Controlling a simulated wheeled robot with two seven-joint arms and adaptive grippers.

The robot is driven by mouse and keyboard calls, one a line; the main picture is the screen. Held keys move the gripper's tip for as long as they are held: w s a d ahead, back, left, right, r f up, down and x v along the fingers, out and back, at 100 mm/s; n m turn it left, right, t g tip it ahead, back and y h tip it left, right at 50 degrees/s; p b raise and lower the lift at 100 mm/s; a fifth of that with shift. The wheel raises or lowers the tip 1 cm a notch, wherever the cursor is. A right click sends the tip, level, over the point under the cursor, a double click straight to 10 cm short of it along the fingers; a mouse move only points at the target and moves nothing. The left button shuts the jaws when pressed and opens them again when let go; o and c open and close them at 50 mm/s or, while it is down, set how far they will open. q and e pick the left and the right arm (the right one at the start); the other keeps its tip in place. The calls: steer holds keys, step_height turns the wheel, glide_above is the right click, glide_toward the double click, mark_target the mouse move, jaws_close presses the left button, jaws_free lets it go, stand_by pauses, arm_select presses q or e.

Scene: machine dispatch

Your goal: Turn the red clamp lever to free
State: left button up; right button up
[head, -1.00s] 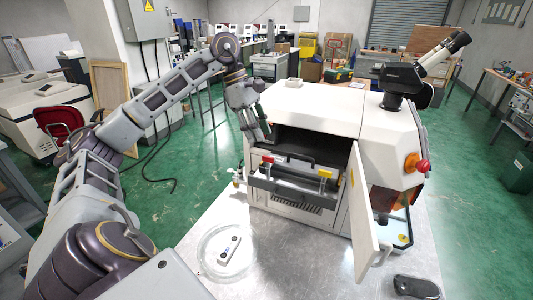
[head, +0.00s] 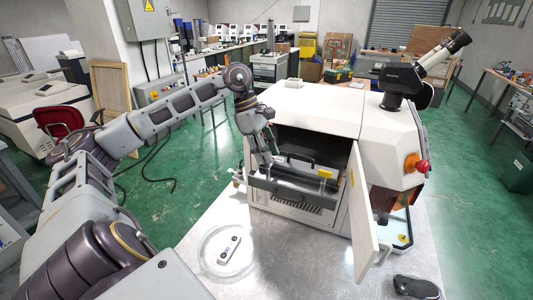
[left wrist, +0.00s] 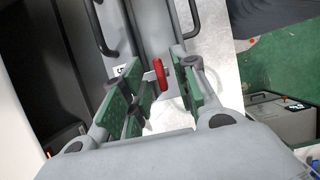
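The red clamp lever (left wrist: 160,77) stands between the green-padded fingers of my left gripper (left wrist: 160,92) in the left wrist view. The fingers are spread on either side of it, with a visible gap on the left; contact on the right side is hard to tell. In the head view my left gripper (head: 267,158) reaches down into the open front of the white machine (head: 310,105), at the left end of the grey drawer-like fixture (head: 290,192). The lever is hidden there behind the gripper. My right gripper is not in view.
The machine's door (head: 365,215) stands open to the right of the opening. A yellow tab (head: 325,174) sits on the fixture's right part. A round clear dish (head: 227,250) with a small white part lies on the metal table (head: 285,265). A dark object (head: 416,287) lies at front right.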

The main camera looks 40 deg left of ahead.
arm_select(q)
steer(key=shift+d+f, duration=0.1)
steer(key=shift+f, duration=0.15)
jaws_close()
stand_by(0.3)
